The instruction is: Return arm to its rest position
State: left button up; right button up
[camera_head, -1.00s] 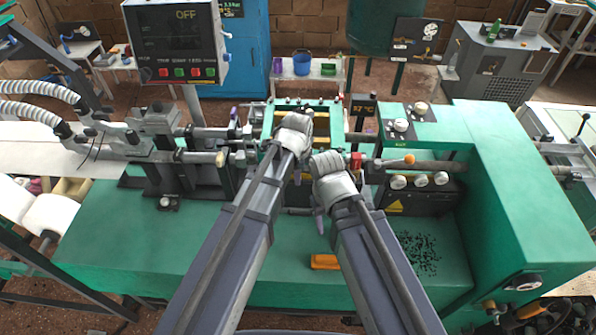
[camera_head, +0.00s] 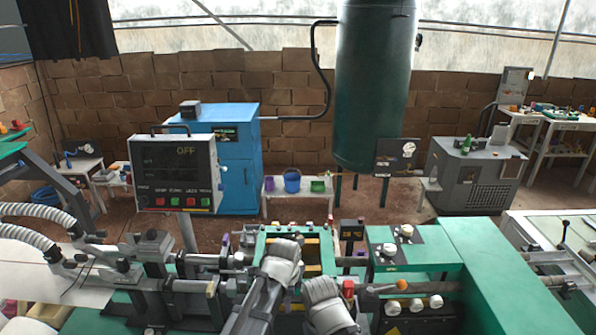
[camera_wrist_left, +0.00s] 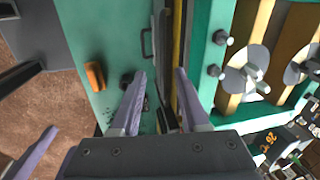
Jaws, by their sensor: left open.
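My left arm comes up from the bottom of the head view, and its grey wrist and left gripper (camera_head: 282,268) are over the front of the green machine (camera_head: 480,240). In the left wrist view the two fingers of the left gripper (camera_wrist_left: 161,78) are spread apart with nothing between them. A green machine panel and a yellow strip lie beyond them. My right arm is beside it, with its wrist and right gripper (camera_head: 325,300) in front of the machine's knobs. The fingers of the right gripper cannot be made out.
A control box reading OFF (camera_head: 177,170) stands on a post at left. Hoses (camera_head: 40,215) lie left of the machine. A blue cabinet (camera_head: 238,165), a green tank (camera_head: 374,90) and a grey unit (camera_head: 470,178) stand behind. An orange handle (camera_wrist_left: 95,76) shows in the wrist view.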

pick_arm(q)
jog(key=s+a+n+g, duration=0.1)
jog(key=s+a+n, duration=0.9)
jog(key=a+n, duration=0.55)
jog(key=s+d+f+m+b, duration=0.1)
jog(key=s+d+f+b, duration=0.1)
jog(key=d+f+b, duration=0.2)
jog(key=s+d+f+m+g+y+b, duration=0.1)
jog(key=s+d+f+b, duration=0.2)
jog(key=d, duration=0.6)
jog(key=shift+s+f+b, duration=0.35)
jog(key=shift+f+b, duration=0.25)
jog(key=shift+f, duration=0.15)
pick_arm(e)
notch_tip(320, 180, down, 8)
jog(key=shift+f, duration=0.15)
pick_arm(q)
jog(key=shift+s+d+g, duration=0.1)
jog(key=shift+g, duration=0.2)
